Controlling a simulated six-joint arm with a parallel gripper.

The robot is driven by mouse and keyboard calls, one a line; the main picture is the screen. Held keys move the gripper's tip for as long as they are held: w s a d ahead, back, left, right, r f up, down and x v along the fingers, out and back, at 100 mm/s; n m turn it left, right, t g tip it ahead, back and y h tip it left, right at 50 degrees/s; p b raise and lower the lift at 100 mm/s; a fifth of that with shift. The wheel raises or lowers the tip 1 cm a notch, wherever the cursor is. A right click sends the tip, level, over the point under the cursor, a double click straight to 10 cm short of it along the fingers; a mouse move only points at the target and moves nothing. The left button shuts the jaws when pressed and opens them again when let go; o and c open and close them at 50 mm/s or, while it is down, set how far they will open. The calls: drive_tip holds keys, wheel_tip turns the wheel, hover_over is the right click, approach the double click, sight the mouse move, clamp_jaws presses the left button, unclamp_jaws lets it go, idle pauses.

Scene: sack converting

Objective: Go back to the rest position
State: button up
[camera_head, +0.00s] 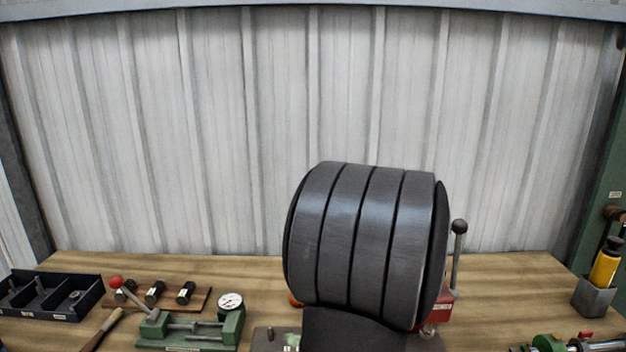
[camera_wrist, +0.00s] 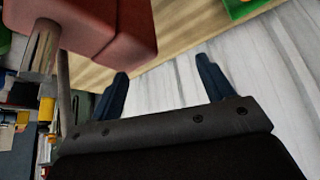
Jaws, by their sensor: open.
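My gripper shows in the wrist view (camera_wrist: 162,85), its two dark blue fingers spread apart with nothing between them. Beyond the fingertips are the wooden bench top and the pale corrugated wall. A red block-like machine part (camera_wrist: 105,30) stands close to the left finger in the wrist view; I cannot tell the exact gap. In the head view a large dark ribbed cylinder, part of my arm, fills the middle and hides the gripper.
The wooden bench (camera_head: 245,272) holds a black parts tray (camera_head: 50,318), a green fixture with a dial gauge (camera_head: 230,302), a red-knobbed lever (camera_head: 116,283) and a board with dark cylinders (camera_head: 155,292). A red lever machine (camera_head: 440,305) stands behind my arm. A grey holder (camera_head: 593,297) with a yellow-handled tool (camera_head: 606,263) is at right.

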drive_tip(key=s+d+m+g+h, duration=0.1)
drive_tip(key=s+d+m, duration=0.3)
drive_tip(key=s+d, duration=0.4)
drive_tip(key=s+h, duration=0.1)
drive_tip(key=s, duration=0.5)
drive_tip(key=shift+s+m, duration=0.25)
drive_tip(key=shift+m, duration=0.15)
drive_tip(key=shift+w, duration=0.1)
drive_tip(key=w+a+n, duration=0.1)
drive_tip(key=w, duration=0.2)
drive_tip(key=w+a+n, duration=0.1)
drive_tip(key=w, duration=0.2)
drive_tip(key=w+a+n+y, duration=0.1)
drive_tip(key=w+a, duration=0.1)
drive_tip(key=w, duration=0.1)
drive_tip(key=shift+t, duration=0.3)
drive_tip(key=w+a+n+y, duration=0.1)
drive_tip(key=w+a+n, duration=0.1)
drive_tip(key=w+a, duration=0.4)
drive_tip(key=w, duration=0.2)
drive_tip(key=shift+w+a+f+n+t+y, duration=0.15)
drive_tip(key=shift+w+f+n+t+y, duration=0.15)
drive_tip(key=shift+w+f+n, duration=0.1)
drive_tip(key=shift+s, duration=0.15)
